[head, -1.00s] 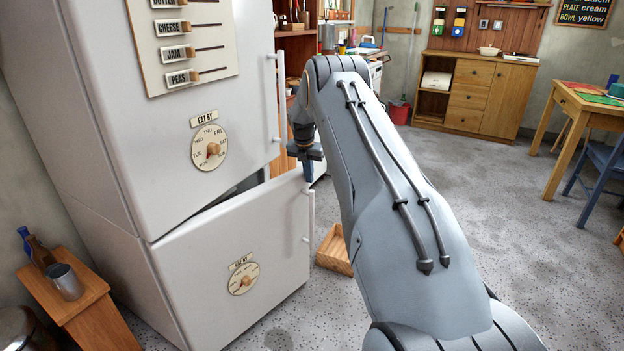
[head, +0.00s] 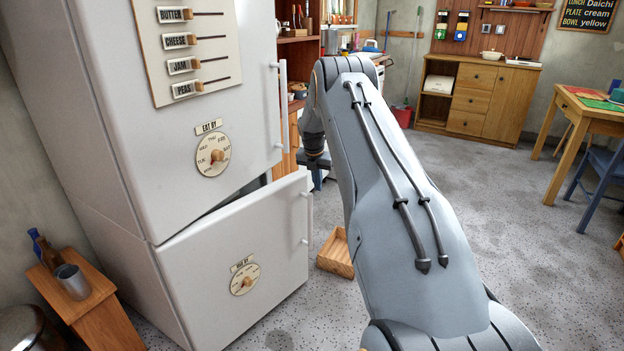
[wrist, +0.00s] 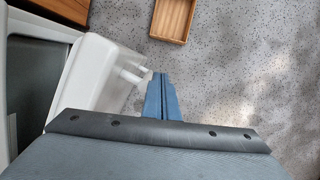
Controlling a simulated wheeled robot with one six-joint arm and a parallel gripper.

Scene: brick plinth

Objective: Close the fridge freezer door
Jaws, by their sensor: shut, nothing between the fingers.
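The fridge freezer (head: 105,120) stands at the left in the head view. Its lower freezer door (head: 225,260) is partly open, with a dark gap along its top edge. The upper door (head: 235,90) looks shut. The freezer door's white handle (head: 309,217) is at its right edge. My gripper (head: 317,181) is just beyond the top right corner of the freezer door. In the wrist view the shut, empty blue fingers (wrist: 160,85) point down beside the door's edge (wrist: 95,75), close to its handle (wrist: 128,75). I cannot tell whether they touch it.
A wooden crate (head: 336,253) lies on the floor right of the freezer door. A table (head: 590,115) is at the right. The middle floor is clear.

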